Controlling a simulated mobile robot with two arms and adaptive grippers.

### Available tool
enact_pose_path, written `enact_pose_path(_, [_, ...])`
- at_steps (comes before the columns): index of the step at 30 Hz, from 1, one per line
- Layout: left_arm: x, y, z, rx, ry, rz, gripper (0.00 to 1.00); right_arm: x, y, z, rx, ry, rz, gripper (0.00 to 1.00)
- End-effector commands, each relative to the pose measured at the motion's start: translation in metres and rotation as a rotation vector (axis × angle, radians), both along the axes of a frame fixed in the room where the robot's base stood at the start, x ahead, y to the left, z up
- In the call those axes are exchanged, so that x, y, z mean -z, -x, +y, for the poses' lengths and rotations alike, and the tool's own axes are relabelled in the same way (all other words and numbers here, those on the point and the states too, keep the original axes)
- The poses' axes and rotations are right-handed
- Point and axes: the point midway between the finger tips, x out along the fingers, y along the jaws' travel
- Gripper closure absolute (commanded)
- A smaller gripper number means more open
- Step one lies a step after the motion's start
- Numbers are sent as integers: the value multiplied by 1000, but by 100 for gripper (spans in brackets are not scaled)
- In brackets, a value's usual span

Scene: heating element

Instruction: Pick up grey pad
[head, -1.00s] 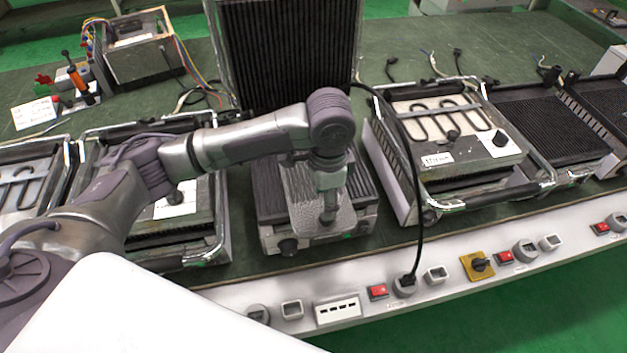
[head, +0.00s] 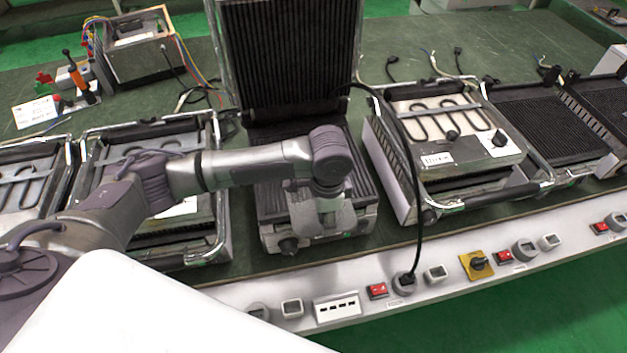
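The grey pad (head: 303,212) lies on the ribbed lower plate of the open grill in the middle of the head view. Only its edges show, because my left wrist and gripper cover most of it. My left gripper (head: 328,222) points down over the pad, low and close to it. Its fingertips are hidden or too small to make out, so I cannot tell whether it touches or grips the pad. My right gripper is out of view.
The grill's ribbed lid (head: 290,55) stands upright behind my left gripper. A black cable (head: 412,170) runs down on the right to a socket strip (head: 440,285). Other grills with exposed heating elements (head: 450,115) stand on both sides. Green bench top (head: 400,45) is free behind.

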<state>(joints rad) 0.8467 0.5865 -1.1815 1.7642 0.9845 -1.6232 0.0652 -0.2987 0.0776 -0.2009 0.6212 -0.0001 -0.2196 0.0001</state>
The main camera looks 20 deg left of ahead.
Motion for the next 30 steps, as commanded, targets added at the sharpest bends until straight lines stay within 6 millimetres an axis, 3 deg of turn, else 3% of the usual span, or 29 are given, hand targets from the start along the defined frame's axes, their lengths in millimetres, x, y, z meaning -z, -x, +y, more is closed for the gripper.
enact_pose_path(1, [0, 0, 0, 0, 0, 0, 66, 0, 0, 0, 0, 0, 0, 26])
enact_pose_path(7, [-1, 0, 0, 0, 0, 0, 100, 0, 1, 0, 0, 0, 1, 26])
enact_pose_path(20, [-8, -1, 0, 0, 1, -4, 100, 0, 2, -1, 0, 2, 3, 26])
enact_pose_path(30, [-71, -2, -1, -1, 3, -7, 100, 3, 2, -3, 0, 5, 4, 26])
